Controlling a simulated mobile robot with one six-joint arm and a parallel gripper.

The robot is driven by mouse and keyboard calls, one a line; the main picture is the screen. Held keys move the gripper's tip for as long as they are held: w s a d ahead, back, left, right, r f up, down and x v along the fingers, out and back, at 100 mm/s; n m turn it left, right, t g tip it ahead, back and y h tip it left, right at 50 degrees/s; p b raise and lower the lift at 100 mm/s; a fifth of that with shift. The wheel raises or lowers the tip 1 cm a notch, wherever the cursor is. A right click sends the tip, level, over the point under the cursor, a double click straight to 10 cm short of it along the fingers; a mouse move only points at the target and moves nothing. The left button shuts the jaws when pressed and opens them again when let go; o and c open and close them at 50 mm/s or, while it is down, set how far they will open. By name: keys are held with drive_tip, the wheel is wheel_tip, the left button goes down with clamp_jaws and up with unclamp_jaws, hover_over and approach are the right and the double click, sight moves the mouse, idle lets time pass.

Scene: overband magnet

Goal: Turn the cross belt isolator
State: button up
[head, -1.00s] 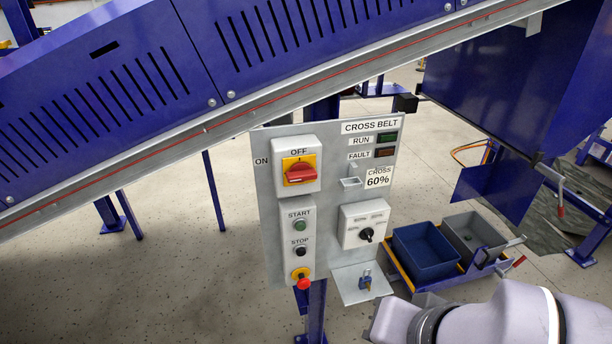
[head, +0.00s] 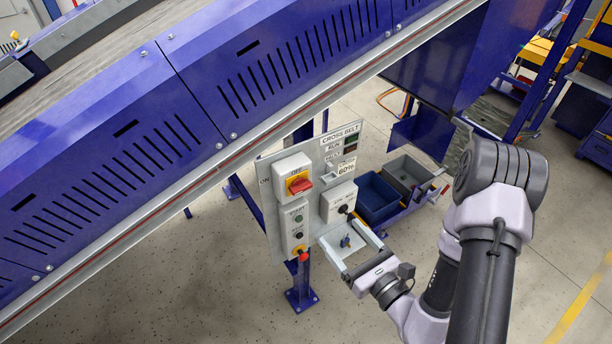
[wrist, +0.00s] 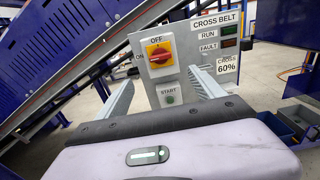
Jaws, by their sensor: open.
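The cross belt isolator is a red handle (head: 300,185) on a yellow plate in a light grey box, high on the left of the control panel (head: 271,200). OFF is marked above it and ON to its left. The handle lies roughly crosswise, in line with the ON mark. The wrist view also shows the isolator (wrist: 160,56) ahead, just above the space between the fingers. My gripper (head: 341,231) is open and empty, in front of the panel's lower right in the head view and apart from the isolator.
Below the isolator are the START button (wrist: 169,99), a black stop button and a red emergency button (head: 303,256). A black selector knob (head: 343,209) sits to their right. A blue bin (head: 377,197) stands behind right. The conveyor (head: 215,160) slopes above.

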drive_tip(key=b, duration=0.7)
approach(303, 190)
drive_tip(key=p+x, duration=0.3)
drive_tip(key=x, duration=0.6)
drive_tip(key=shift+w+p, duration=0.3)
drive_tip(key=shift+s, duration=0.1)
drive_tip(key=c, duration=1.4)
